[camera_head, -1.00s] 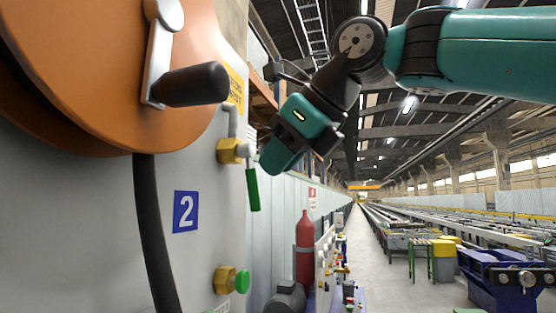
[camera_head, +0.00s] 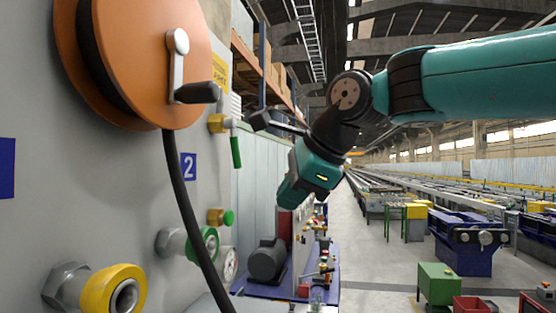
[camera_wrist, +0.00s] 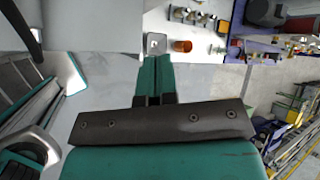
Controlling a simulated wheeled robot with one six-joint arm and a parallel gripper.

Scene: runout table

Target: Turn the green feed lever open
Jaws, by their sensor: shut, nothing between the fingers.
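The green feed lever (camera_head: 236,152) hangs straight down from a brass valve (camera_head: 217,123) on the grey panel, beside the blue number 2 plate. My gripper (camera_head: 284,200) points down in the head view, to the right of the lever and lower in the picture, with a visible gap between them. Its teal fingers (camera_wrist: 154,80) are together and empty in the wrist view. I cannot make out the lever in the wrist view.
An orange reel (camera_head: 150,60) with a crank handle and a black hose (camera_head: 180,190) hanging from it is on the panel. Below are a yellow-ringed fitting (camera_head: 113,290) and a green-ringed one (camera_head: 208,245). A dark motor (camera_head: 267,260) stands behind.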

